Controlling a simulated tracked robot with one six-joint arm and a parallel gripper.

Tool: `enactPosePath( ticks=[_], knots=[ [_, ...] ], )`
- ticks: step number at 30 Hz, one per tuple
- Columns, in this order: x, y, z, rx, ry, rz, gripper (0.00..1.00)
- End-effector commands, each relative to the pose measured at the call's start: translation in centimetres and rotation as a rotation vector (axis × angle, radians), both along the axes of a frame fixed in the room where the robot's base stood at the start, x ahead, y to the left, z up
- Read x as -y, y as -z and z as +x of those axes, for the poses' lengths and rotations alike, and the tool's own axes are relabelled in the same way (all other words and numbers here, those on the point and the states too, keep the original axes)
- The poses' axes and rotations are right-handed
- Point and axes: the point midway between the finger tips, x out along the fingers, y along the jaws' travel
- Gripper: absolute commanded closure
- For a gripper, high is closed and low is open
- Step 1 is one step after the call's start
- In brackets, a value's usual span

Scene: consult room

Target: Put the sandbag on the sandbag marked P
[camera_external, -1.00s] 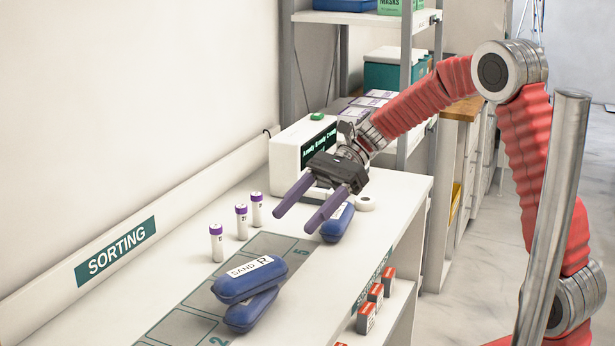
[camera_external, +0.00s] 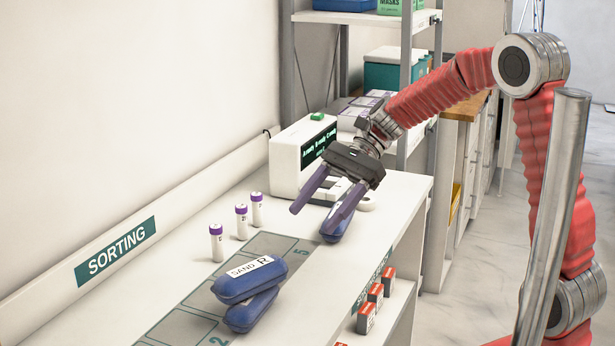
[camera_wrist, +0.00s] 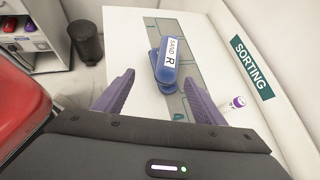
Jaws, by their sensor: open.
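A blue sandbag with a white label reading SAND R (camera_external: 249,279) lies on top of another blue sandbag (camera_external: 250,311), crossed at an angle, on the white counter. The labelled top sandbag also shows in the wrist view (camera_wrist: 167,62). The lower one's marking is hidden. A third blue sandbag (camera_external: 341,228) lies farther along the counter, partly hidden behind my right finger; I cannot read a mark on it. In the wrist view my open fingers (camera_wrist: 158,85) point towards the stack.
Three purple-capped tubes (camera_external: 242,222) stand left of the grey marked strip. Small red-and-white boxes (camera_external: 376,294) sit on a lower shelf. The SORTING wall borders the left.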

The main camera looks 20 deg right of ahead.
Motion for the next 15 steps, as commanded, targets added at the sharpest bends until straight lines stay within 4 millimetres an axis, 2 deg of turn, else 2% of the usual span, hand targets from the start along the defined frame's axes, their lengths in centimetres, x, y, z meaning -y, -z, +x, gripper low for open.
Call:
enactPosePath(
  ticks=[4, 15],
  knots=[
    [3.2, -0.9, -1.7, 0.161, -0.056, -0.066, 0.36],
    [11.2, -1.8, -5.6, 0.533, -0.23, -0.259, 0.36]
  ],
)
